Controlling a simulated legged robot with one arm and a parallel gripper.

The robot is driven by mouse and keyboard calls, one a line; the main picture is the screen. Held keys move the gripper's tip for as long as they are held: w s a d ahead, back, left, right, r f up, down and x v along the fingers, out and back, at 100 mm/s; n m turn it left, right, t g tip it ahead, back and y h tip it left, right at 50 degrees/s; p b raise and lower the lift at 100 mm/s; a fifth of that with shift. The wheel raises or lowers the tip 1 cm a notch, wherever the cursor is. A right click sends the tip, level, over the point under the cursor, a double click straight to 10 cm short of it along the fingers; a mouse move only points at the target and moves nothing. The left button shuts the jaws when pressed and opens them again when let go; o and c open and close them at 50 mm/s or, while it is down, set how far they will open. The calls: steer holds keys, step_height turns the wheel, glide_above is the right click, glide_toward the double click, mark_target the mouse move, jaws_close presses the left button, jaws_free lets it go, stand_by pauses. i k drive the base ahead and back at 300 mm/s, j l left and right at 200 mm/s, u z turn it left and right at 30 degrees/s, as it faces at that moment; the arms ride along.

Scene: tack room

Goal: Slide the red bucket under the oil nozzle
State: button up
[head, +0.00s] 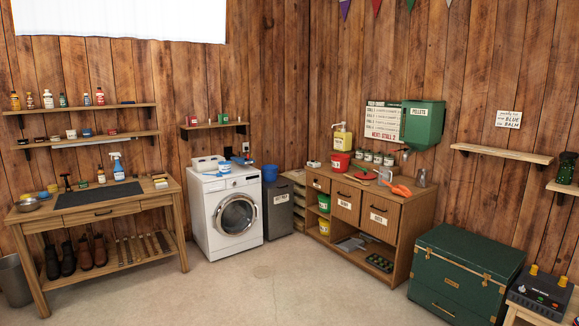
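A red bucket (341,162) with a white label stands on top of the wooden cabinet (394,208) by the right wall. A yellow container (343,140) with a label and a pump-like top is directly above and behind it; it looks like the oil dispenser. Its nozzle is too small to make out, so I cannot tell whether the bucket is under it. My gripper is not in view.
Several jars (377,158), a red item (365,174) and an orange scoop (400,190) share the cabinet top. A green pellet hopper (423,122) hangs above. A green trunk (465,272) stands at right, a washing machine (226,212) at left. The middle floor is clear.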

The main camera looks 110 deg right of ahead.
mark_target(339, 162)
steer(key=l+z, duration=0.8)
steer(key=z, duration=0.15)
steer(key=i+l+z, duration=0.1)
steer(key=l+z, duration=0.25)
steer(key=z, duration=0.15)
steer(key=i+l+z, duration=0.25)
steer(key=l+z, duration=0.2)
steer(key=i+l+z, duration=0.6)
steer(key=z, duration=0.25)
steer(key=i+l+z, duration=0.1)
steer(key=i+z, duration=0.55)
steer(key=i, duration=0.3)
steer(key=i+j+z, duration=0.2)
steer(key=i, duration=0.25)
steer(key=i+j+z, duration=0.2)
steer(key=i, duration=0.3)
steer(key=i+j+z, duration=0.1)
steer(key=i+z, duration=0.15)
steer(key=i, duration=0.2)
steer(key=i+j+z, duration=0.95)
